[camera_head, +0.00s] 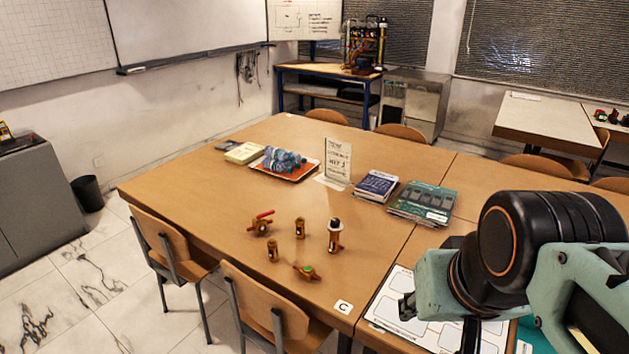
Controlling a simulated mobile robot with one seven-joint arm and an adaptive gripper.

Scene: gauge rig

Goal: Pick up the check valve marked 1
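Several brass fittings stand on the near left part of the wooden table (200,190). Two are small upright brass cylinders that look like check valves: one farther back (300,228) and one nearer and to the left (272,250). Each seems to carry a small dark label, but any number is too small to read, so I cannot tell which is marked 1. My arm fills the lower right. My gripper (407,306) shows only as a dark part at its left edge, to the right of the fittings and apart from them; its fingers are not clear.
Beside the cylinders are a red-handled valve (262,224), a taller fitting with a dark and white top (335,236) and a green-topped valve (307,272). Behind are a sign (337,160), books (376,187) and an orange tray (300,175). Chairs (262,305) line the front edge.

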